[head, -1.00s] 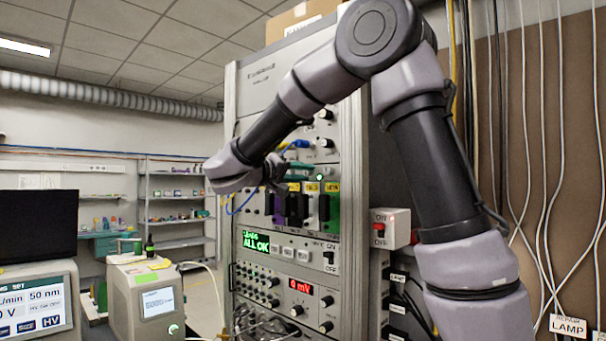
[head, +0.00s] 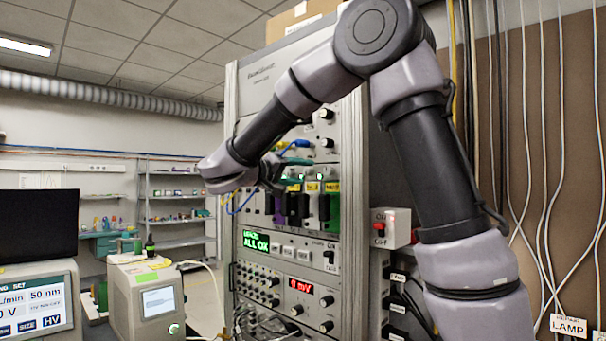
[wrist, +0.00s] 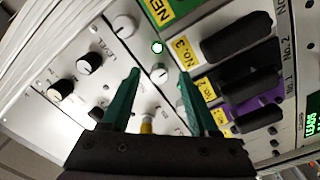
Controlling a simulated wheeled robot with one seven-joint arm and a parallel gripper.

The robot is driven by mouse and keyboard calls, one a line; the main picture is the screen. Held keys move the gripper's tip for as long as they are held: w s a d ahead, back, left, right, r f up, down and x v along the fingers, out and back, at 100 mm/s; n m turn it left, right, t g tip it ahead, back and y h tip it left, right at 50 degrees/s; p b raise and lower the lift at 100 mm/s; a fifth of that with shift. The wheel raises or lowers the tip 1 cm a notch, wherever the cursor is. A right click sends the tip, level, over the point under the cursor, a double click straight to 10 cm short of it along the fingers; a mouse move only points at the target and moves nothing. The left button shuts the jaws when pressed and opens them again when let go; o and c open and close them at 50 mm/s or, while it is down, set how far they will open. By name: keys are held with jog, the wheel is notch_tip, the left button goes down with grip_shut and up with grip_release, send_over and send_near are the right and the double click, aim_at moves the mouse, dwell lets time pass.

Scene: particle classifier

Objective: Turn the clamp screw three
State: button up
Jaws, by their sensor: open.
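A small silver slotted screw (wrist: 159,73) sits on the white panel close to the yellow No. 3 label (wrist: 184,50); I take it for clamp screw three. My gripper (wrist: 159,75) is open, with one green finger on each side of the screw in the wrist view. I cannot tell whether the fingertips touch it or how far off the panel they are. In the head view my gripper (head: 304,172) is at the rack, above the dark modules, and the screw cannot be made out there.
Dark module handles (wrist: 238,39) stand out from the panel right of the fingers. A lit green lamp (wrist: 157,47), a white knob (wrist: 124,26) and black knobs (wrist: 89,64) are close by.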

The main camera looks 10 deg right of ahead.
jog(key=v, duration=0.9)
jog(key=shift+s+a, duration=0.2)
jog(key=shift+a, duration=0.1)
